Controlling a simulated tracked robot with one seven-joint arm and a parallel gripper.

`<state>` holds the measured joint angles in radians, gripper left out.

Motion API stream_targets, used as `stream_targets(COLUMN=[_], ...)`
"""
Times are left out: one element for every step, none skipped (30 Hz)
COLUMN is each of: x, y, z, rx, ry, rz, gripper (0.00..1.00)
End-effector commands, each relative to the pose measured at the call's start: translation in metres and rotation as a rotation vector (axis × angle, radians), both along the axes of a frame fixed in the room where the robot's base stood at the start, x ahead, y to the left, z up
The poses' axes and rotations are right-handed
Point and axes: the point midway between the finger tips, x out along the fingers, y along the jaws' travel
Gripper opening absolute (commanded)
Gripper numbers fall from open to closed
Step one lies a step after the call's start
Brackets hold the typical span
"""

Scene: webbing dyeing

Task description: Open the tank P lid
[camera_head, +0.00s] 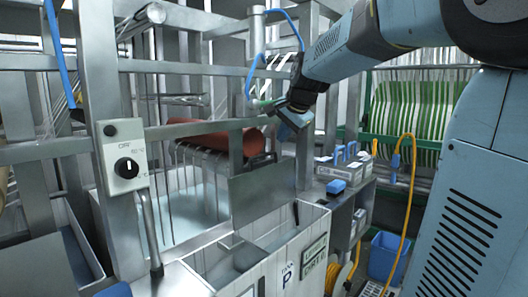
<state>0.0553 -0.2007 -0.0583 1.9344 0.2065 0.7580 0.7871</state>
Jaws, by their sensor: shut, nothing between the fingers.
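Tank P (287,252) is the pale metal tank at the bottom centre, with a "P" mark and a label plate on its front wall. Its top shows open, with part of the inside visible. A flat grey metal plate (262,195) stands steeply upright at its back edge and looks like the lid, raised. My gripper (288,117) is shut and empty, above the plate and apart from it as far as I can tell. It is near the right end of a red-brown roller. The fingertips are small and partly hard to make out.
A control box (122,160) with a black knob is on the left post. Steel frame bars cross behind and beside my gripper. A toolbox (343,165) stands on a bench at the right. A yellow hose (408,200) hangs near a blue bin (385,257).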

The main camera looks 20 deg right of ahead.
Motion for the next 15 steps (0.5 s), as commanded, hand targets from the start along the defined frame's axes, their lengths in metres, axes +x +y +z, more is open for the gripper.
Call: stream_targets(x=[-0.007, -0.010, -0.013, -0.016, -0.018, -0.020, -0.022, -0.022, -0.023, -0.023, -0.023, -0.022, -0.021, -0.019, -0.016], y=[0.004, 0.006, 0.009, 0.011, 0.013, 0.015, 0.016, 0.018, 0.019, 0.019, 0.020, 0.021, 0.022, 0.022, 0.024], z=[0.002, 0.003, 0.005, 0.006, 0.007, 0.008, 0.009, 0.010, 0.010, 0.010, 0.010, 0.008, 0.007, 0.005, 0.002], rx=[0.054, 0.086, 0.126, 0.153, 0.177, 0.204, 0.220, 0.234, 0.247, 0.254, 0.259, 0.261, 0.261, 0.262, 0.260], ry=[-0.001, -0.003, -0.005, -0.006, -0.008, -0.009, -0.010, -0.012, -0.012, -0.013, -0.013, -0.013, -0.013, -0.012, -0.013], rz=[-0.006, -0.009, -0.013, -0.014, -0.015, -0.017, -0.018, -0.019, -0.019, -0.019, -0.019, -0.018, -0.018, -0.018, -0.017], gripper=[0.00, 0.00, 0.00, 0.00, 0.00, 0.00, 0.00, 0.00, 0.00, 0.00, 0.00, 0.00, 0.00, 0.00, 0.00])
